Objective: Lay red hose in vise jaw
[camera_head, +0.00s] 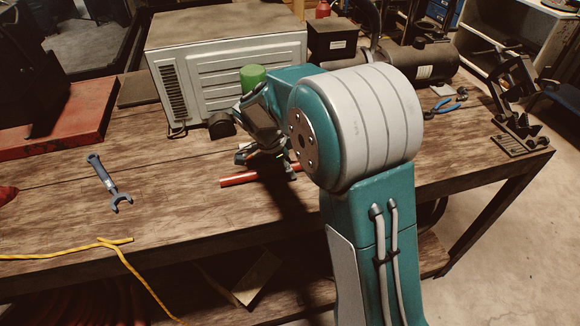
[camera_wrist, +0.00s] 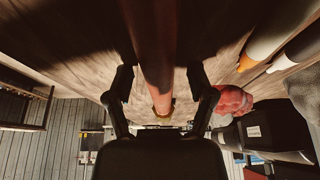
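The red hose (camera_head: 242,180) lies on the wooden workbench in the head view, its right part hidden by my gripper and arm. My gripper (camera_head: 268,163) points down over it. In the wrist view the hose (camera_wrist: 152,45) runs from the top edge down between the two spread fingers of my gripper (camera_wrist: 160,88), ending in a brass-coloured tip. Gaps show between hose and fingers on both sides. No vise jaw can be made out for certain. A black metal device on a base plate (camera_head: 514,92) stands at the bench's right end.
A grey metal box (camera_head: 225,60) and a black motor-like cylinder (camera_head: 425,62) stand behind my arm. Blue pliers (camera_head: 450,101) lie to the right. A wrench (camera_head: 102,181) and a yellow cord (camera_head: 60,255) lie left.

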